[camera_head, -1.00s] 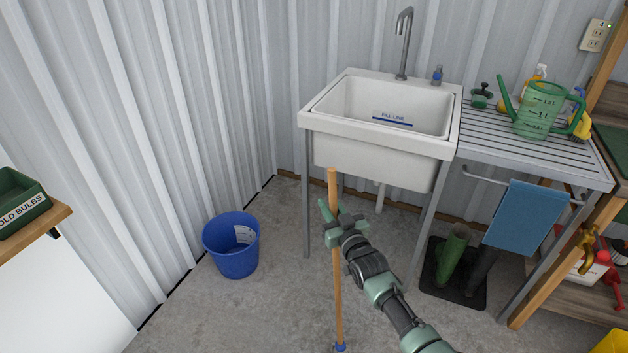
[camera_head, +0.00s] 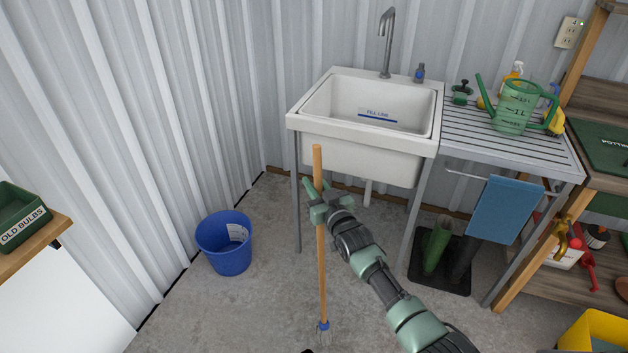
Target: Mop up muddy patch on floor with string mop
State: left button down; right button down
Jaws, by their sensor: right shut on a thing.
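The string mop (camera_head: 322,275) stands nearly upright in front of the sink, with a wooden handle and a blue collar low down. Only the top of its strings shows at the bottom edge of the view; the rest is cut off. My right gripper (camera_head: 318,202) is shut on the upper part of the mop handle. My left gripper is not in view. No muddy patch shows on the visible concrete floor.
A blue bucket (camera_head: 226,243) stands on the floor at left. A white sink (camera_head: 362,152) on metal legs is behind the mop. A slatted drainer (camera_head: 545,155) with a watering can (camera_head: 514,107) and a blue towel (camera_head: 502,210) is at right. Boots (camera_head: 437,246) stand on a black tray (camera_head: 460,284).

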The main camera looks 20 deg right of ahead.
aim_at(314, 164)
jog(key=shift+w+r, duration=0.1)
notch_tip(314, 164, up, 7)
jog(key=p, duration=0.6)
jog(key=shift+f, duration=0.2)
dwell(0.8)
